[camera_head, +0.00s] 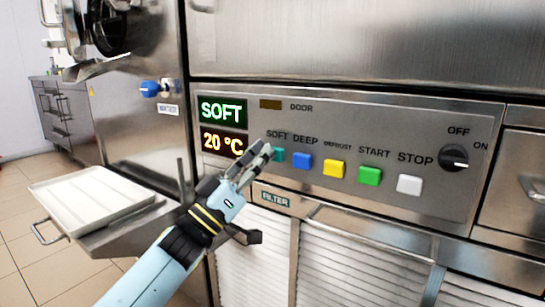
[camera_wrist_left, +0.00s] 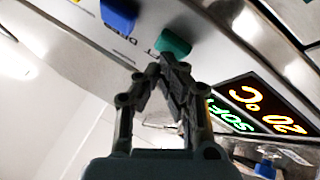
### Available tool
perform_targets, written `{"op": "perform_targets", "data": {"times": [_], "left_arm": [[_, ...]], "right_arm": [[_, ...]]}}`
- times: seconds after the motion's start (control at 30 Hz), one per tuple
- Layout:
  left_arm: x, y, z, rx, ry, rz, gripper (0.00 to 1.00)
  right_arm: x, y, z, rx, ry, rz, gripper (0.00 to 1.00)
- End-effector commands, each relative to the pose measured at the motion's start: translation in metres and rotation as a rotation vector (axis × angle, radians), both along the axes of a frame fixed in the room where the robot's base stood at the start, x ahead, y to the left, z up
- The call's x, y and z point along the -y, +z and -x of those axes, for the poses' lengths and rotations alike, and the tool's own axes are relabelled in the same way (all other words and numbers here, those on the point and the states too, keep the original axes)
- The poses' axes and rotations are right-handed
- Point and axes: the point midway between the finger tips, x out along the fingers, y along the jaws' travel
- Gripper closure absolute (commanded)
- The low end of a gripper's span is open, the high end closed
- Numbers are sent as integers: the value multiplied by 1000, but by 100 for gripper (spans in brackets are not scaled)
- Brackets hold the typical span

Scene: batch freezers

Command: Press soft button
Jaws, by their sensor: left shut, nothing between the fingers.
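The teal SOFT button (camera_head: 278,155) sits at the left end of the button row on the control panel (camera_head: 400,127). It also shows in the left wrist view (camera_wrist_left: 173,42), just beyond the fingertips. My left gripper (camera_head: 262,150) is shut and empty, its tips close beside the button's left side. I cannot tell whether they touch it. The upper display (camera_head: 222,110) reads SOFT in green. The lower display (camera_head: 223,142) reads 20 °C. My right gripper is not in view.
Blue DEEP (camera_head: 302,161), yellow (camera_head: 334,168), green START (camera_head: 370,176) and white STOP (camera_head: 409,185) buttons continue the row. A black OFF/ON knob (camera_head: 453,158) is at the right. A white tray (camera_head: 90,200) lies on a shelf at the left. A blue knob (camera_head: 149,88) is above it.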

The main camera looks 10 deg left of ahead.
Motion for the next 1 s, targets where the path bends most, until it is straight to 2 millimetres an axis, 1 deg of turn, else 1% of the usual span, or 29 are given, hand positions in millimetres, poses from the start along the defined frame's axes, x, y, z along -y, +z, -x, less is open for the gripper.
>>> {"op": "perform_targets", "data": {"times": [0.37,0.7,1.0], "left_arm": [[-1,1,2,0,1,-1,100],[-6,1,17,0,1,-1,100],[-6,0,18,0,0,-1,100]], "right_arm": [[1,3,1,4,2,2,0],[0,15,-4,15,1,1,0],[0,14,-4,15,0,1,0]]}}
